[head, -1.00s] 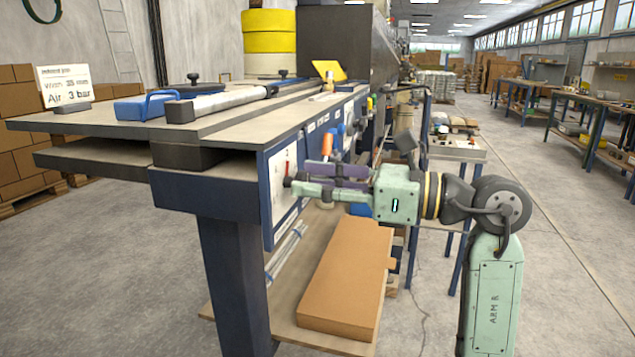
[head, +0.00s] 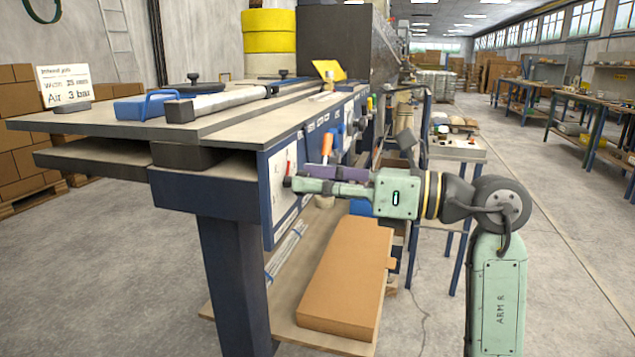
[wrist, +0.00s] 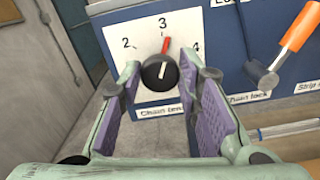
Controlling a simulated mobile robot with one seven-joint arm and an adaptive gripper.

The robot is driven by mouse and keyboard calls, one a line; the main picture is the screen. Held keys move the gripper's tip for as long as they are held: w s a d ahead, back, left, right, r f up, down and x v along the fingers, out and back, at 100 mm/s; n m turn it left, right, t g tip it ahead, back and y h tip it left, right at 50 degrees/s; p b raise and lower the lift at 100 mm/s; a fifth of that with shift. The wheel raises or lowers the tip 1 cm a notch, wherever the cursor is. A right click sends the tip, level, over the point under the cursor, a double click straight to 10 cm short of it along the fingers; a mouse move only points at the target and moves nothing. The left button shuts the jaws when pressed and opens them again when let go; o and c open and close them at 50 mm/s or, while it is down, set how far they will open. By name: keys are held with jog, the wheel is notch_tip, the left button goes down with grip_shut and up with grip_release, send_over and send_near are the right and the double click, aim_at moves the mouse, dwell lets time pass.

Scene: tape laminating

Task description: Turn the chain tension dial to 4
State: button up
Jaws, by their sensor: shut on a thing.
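The chain tension dial (wrist: 160,73) is a round black knob on a white plate (wrist: 118,48) marked 2, 3 and 4. A red pointer (wrist: 166,45) stands above the knob, just to the right of below the 3, short of the 4. A pale line on the knob points nearly up. My gripper (wrist: 158,82) has its purple-padded fingers on both sides of the knob, shut on it. In the head view my gripper (head: 292,183) reaches left to the plate (head: 281,185) on the bench's side panel.
An orange-handled lever (wrist: 298,28) stands out to the right of the dial. A cardboard box (head: 345,280) lies on the lower shelf. The aisle at right is open floor.

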jog(key=shift+w+m, duration=0.15)
jog(key=shift+m, duration=4.45)
jog(key=o, duration=1.1)
jog(key=shift+f, duration=0.1)
jog(key=v, duration=1.2)
jog(key=shift+d, duration=0.1)
